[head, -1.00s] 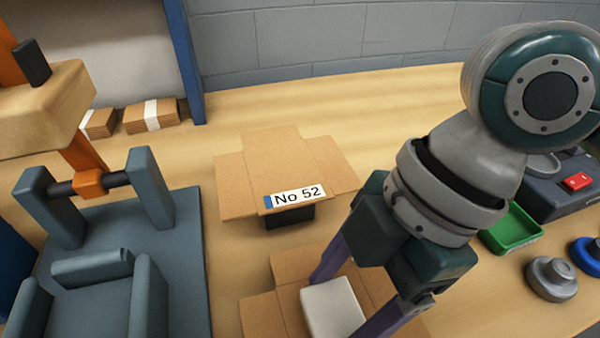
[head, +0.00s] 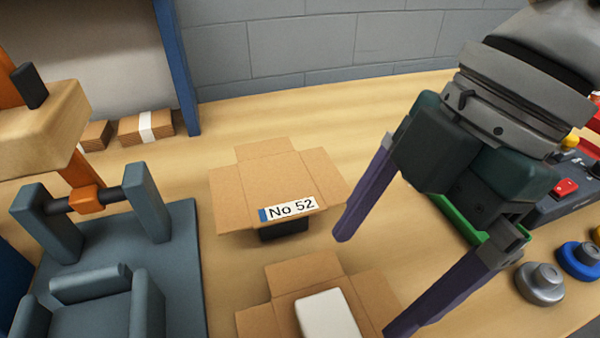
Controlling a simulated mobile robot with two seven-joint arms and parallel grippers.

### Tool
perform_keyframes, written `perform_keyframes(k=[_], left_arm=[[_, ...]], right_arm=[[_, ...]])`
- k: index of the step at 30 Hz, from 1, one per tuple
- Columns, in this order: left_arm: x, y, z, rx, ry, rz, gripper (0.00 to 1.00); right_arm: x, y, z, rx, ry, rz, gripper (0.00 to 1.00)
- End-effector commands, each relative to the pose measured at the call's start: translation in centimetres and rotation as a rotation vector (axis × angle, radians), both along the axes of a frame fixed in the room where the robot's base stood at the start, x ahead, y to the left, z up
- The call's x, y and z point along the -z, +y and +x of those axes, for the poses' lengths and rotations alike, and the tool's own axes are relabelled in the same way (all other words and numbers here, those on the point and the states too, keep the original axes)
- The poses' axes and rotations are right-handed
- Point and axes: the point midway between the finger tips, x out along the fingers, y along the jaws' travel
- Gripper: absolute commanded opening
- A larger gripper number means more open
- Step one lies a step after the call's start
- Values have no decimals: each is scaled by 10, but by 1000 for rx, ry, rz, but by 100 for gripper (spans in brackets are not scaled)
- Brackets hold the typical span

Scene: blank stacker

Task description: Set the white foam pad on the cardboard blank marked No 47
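A white foam pad (head: 327,315) lies on the nearer cardboard blank (head: 290,277) at the bottom of the head view. No number shows on that blank; its lower part is cut off by the frame. A second cardboard blank (head: 265,178) behind it carries a label reading No 52 (head: 290,209). My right gripper (head: 368,285) is open and empty, its purple fingers spread wide, up and to the right of the pad and apart from it. My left gripper is not in view.
A grey press fixture (head: 110,240) with an orange and wooden arm stands at left. Banded cardboard stacks (head: 147,127) lie behind it. A green tray (head: 455,220), round knobs (head: 540,283) and a control box with a red switch (head: 566,188) are at right. Bare table lies behind the No 52 blank.

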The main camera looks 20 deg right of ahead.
Motion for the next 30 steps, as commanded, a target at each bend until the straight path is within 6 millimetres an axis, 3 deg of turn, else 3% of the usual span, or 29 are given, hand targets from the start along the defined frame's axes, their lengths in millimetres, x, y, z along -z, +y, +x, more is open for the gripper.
perform_keyframes(k=[3, 9, 14, 19, 24, 30], left_arm=[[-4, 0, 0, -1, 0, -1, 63], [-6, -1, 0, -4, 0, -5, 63], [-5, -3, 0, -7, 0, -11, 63], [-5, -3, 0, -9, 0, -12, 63], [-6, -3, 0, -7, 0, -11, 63], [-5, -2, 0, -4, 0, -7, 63]], right_arm=[[-22, -9, 1, -1, -3, -2, 100], [-36, -13, -1, 4, 0, 3, 100], [-21, 11, -9, 106, -17, 42, 100], [2, 30, -18, 488, -25, 108, 100], [25, -5, -38, 997, 11, 69, 100], [43, -58, -74, 1378, 33, -58, 100]])
